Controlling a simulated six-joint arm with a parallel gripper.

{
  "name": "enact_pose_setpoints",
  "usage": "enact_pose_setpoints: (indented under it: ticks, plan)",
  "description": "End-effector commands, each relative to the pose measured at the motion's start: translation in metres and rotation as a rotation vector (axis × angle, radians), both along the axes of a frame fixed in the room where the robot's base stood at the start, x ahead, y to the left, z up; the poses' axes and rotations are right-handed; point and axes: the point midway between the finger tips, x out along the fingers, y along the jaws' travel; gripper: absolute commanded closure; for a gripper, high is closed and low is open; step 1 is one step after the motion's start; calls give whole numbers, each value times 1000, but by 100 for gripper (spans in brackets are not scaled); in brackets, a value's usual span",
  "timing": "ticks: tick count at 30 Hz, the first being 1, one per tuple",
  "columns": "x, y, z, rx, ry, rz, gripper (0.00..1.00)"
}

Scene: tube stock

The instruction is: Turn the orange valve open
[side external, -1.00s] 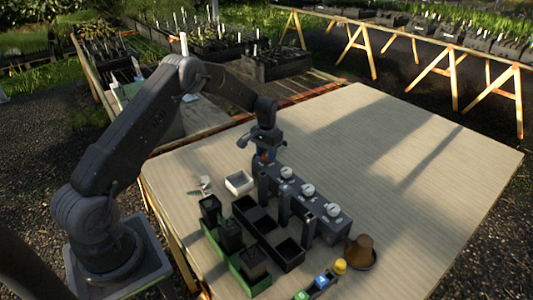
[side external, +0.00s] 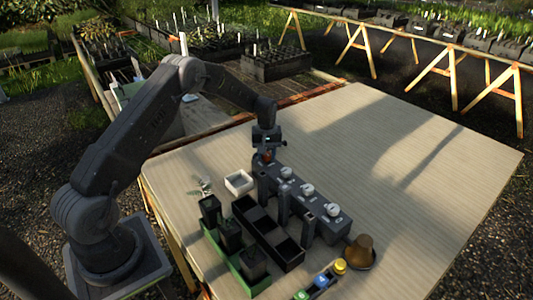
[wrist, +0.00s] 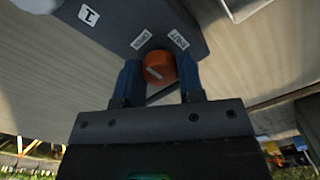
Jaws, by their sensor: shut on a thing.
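The orange valve (wrist: 160,66) is a round knob on the end of a grey block (wrist: 150,18). In the wrist view it sits between the blue fingers of my gripper (wrist: 159,78), which is shut on it. A pale slanted line marks the knob's face. A white label reading OPEN (wrist: 141,39) is above it to the left, and a label that seems to read SHUT (wrist: 178,39) is above it to the right. In the side view my gripper (side external: 265,155) is at the far end of the grey block (side external: 318,210), with a bit of orange showing.
The block carries several white dials. Beside it are a black compartment tray (side external: 291,265), a green tray (side external: 236,265) with dark pots, and a white dish (side external: 239,182). A brown pot (side external: 361,253) stands at the near end. The table's right side (side external: 430,170) is clear.

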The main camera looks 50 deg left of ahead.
Motion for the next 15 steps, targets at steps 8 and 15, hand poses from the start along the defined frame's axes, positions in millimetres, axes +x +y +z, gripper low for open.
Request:
enact_pose_setpoints:
  ticks: [8, 15]
  plan:
    - [0, 0, 0, -1, 1, 32, 88]
    - [0, 0, 0, -1, 1, 33, 88]
